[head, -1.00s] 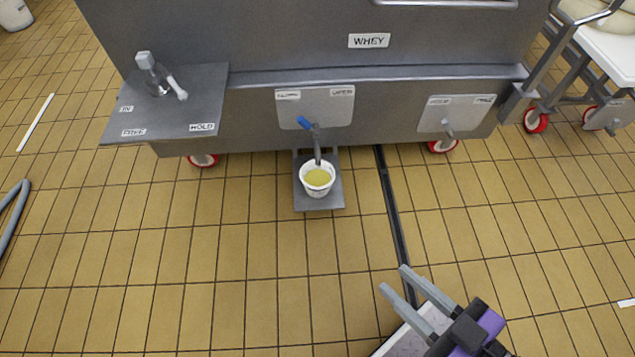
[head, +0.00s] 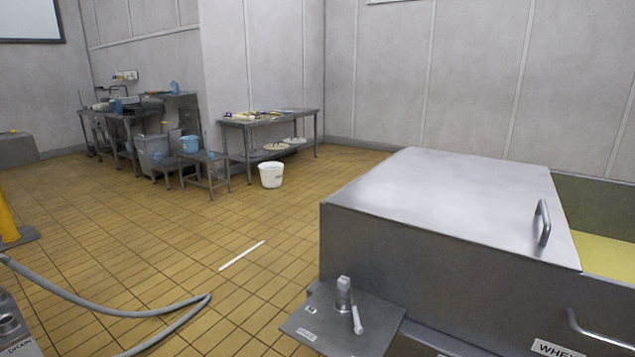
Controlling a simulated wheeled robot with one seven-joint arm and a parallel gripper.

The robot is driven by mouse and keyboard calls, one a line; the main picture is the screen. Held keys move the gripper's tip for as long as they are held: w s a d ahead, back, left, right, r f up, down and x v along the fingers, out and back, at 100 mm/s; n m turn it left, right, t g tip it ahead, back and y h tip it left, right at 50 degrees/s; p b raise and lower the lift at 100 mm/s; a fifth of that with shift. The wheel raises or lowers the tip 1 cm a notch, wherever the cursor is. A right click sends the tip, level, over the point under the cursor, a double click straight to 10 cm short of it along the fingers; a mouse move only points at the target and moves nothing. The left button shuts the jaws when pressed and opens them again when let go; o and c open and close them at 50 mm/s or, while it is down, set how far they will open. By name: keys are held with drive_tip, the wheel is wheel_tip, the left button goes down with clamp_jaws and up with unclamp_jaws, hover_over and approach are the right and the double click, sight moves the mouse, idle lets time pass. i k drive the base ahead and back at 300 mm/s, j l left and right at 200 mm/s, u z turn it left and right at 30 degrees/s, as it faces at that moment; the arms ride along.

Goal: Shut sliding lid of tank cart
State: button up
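The tank cart (head: 430,262) is a grey steel box at the right of the head view, with a partly visible label starting "WHE" on its front. Its flat sliding lid (head: 450,195) covers the left part of the top and carries an upright bar handle (head: 543,223) near its right edge. To the right of the lid the tank is open and yellow liquid (head: 608,262) shows inside. The right end of the tank is out of frame. My gripper is not in this view.
A side plate with a small lever (head: 345,300) juts from the cart's left end. A grey hose (head: 150,312) lies on the floor at left. A white bucket (head: 271,175) and steel tables (head: 268,125) stand at the back. The tiled floor between is mostly clear.

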sight(511, 208)
drive_tip(key=i+j+u, duration=0.3)
drive_tip(key=u, duration=0.2)
drive_tip(key=i+j+u, duration=0.1)
drive_tip(key=i+u, duration=0.85)
drive_tip(key=i+z, duration=0.15)
drive_tip(key=i, duration=0.4)
drive_tip(key=i+j+z, duration=0.15)
drive_tip(key=i, duration=0.4)
drive_tip(key=i+z, duration=0.35)
drive_tip(key=i, duration=0.2)
drive_tip(key=i+z, duration=0.35)
drive_tip(key=i, duration=0.25)
drive_tip(key=i+j+z, duration=0.25)
drive_tip(key=i+z, duration=0.15)
drive_tip(key=i, duration=0.15)
